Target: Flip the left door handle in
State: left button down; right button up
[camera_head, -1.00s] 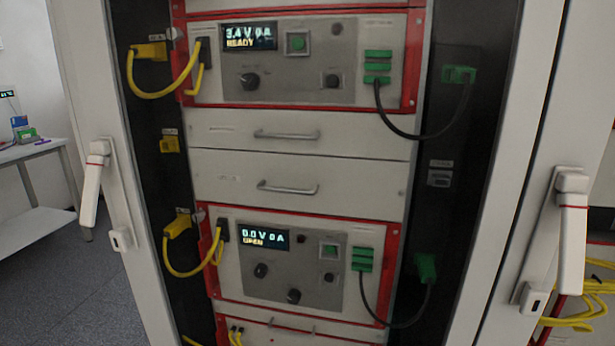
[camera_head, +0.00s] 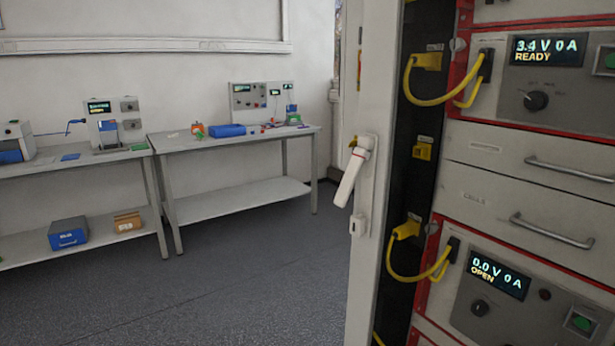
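The left door handle (camera_head: 353,172) is a white lever with a red band near its top end. It sits on the edge of the white left door (camera_head: 374,270) of the cabinet, right of the middle of the picture. The lever is swung out from its backing plate, its lower end tilted away to the left. A small latch plate (camera_head: 358,224) with a dark slot is below it. Neither of my grippers shows in the head view.
The cabinet (camera_head: 505,153) holds instruments, drawers and yellow cables at the right. Two workbenches (camera_head: 235,143) with devices stand along the far wall at the left. The grey floor (camera_head: 250,275) between benches and cabinet is clear.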

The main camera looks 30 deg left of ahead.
aim_at(359, 155)
jog(key=u, duration=0.9)
